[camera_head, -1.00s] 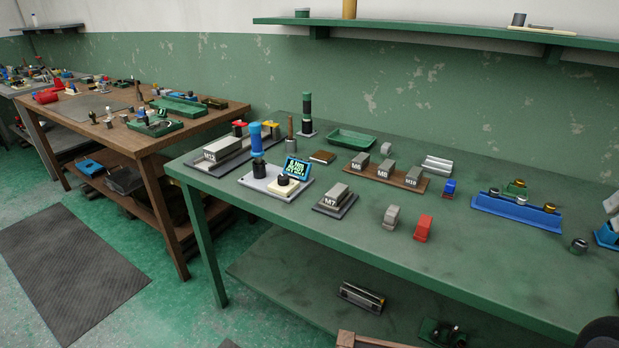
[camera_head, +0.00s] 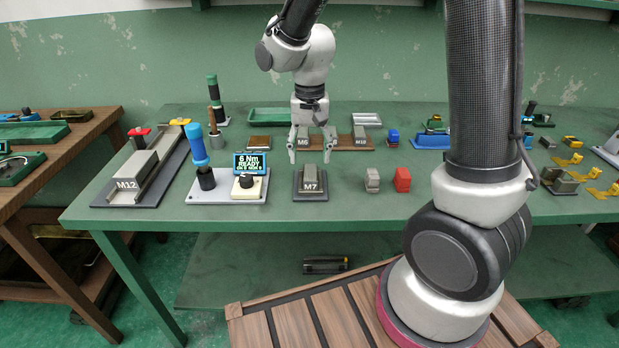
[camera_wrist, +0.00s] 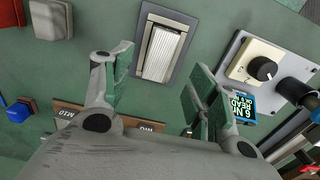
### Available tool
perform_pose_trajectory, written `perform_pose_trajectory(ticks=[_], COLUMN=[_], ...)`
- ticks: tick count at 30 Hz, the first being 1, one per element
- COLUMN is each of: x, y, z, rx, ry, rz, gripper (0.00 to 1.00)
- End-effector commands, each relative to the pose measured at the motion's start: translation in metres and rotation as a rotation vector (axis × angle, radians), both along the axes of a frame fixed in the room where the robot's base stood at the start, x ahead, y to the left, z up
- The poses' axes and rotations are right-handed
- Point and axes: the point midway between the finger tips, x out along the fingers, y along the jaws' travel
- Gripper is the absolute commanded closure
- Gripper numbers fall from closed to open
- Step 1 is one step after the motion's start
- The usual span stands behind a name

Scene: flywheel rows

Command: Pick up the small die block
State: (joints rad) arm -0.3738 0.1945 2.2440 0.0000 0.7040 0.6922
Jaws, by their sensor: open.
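Several grey die blocks with engraved labels are on the green workbench. The M7 block (camera_head: 310,181) sits alone on a dark pad; in the wrist view this block (camera_wrist: 163,52) lies beyond and between my fingers. The large M12 block (camera_head: 132,178) is at the left. My gripper (camera_head: 310,158) is open and empty, pointing down behind M7, with its fingers (camera_wrist: 158,70) spread apart.
A torque display (camera_head: 250,163) and blue-handled tool (camera_head: 197,150) share a plate left of M7. A grey block (camera_head: 372,179) and a red block (camera_head: 402,179) stand to its right. A green tray (camera_head: 270,115) is at the back. Bare bench lies in front of the red block.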

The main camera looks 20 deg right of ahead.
Motion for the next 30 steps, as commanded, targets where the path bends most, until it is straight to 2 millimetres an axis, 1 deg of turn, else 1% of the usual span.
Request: perform_pose_trajectory(ticks=[5, 9, 12, 15, 20, 23, 24, 30], x=[-0.002, -0.003, -0.002, -0.002, -0.002, -0.002, -0.002, -0.002], y=[0.0, 0.0, 0.0, 0.0, 0.0, 0.0, 0.0, 0.0], z=[-0.024, -0.047, -0.057, -0.061, -0.061, -0.061, -0.06, -0.06], rx=[-0.001, -0.002, -0.001, 0.0, 0.001, 0.001, 0.001, 0.001], ry=[0.003, 0.004, 0.001, -0.001, -0.001, -0.001, -0.001, -0.001], rz=[0.001, 0.001, 0.001, 0.002, 0.002, 0.002, 0.002, 0.002], gripper=[0.41, 0.41, 0.41, 0.41, 0.41, 0.57, 0.65, 1.0])
